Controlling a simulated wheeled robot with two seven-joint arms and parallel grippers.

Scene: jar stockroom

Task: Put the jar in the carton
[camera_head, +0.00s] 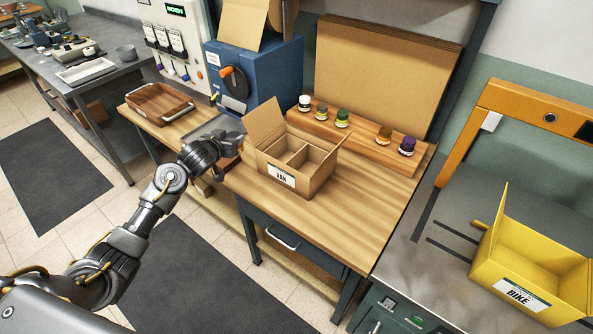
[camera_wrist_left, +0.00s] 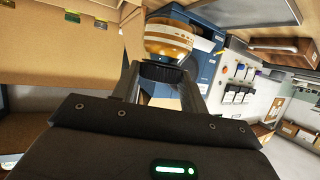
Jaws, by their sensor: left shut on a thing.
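The carton (camera_head: 277,178) is open on the wooden bench, with a white label on its front and dividers inside. My left gripper (camera_head: 232,143) is just left of the carton, above the bench. In the left wrist view, my left gripper (camera_wrist_left: 165,78) is shut on a jar (camera_wrist_left: 170,42) with amber-orange contents and a pale band. In the head view the held jar is mostly hidden behind the gripper. My right gripper is not in view.
Several jars with coloured lids, one purple (camera_head: 408,143), stand on a wooden rack (camera_head: 365,141) behind the carton. A blue machine (camera_head: 262,72) and a wooden tray (camera_head: 160,103) are left of it. A yellow box (camera_head: 532,262) stands at right. The bench's front right is clear.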

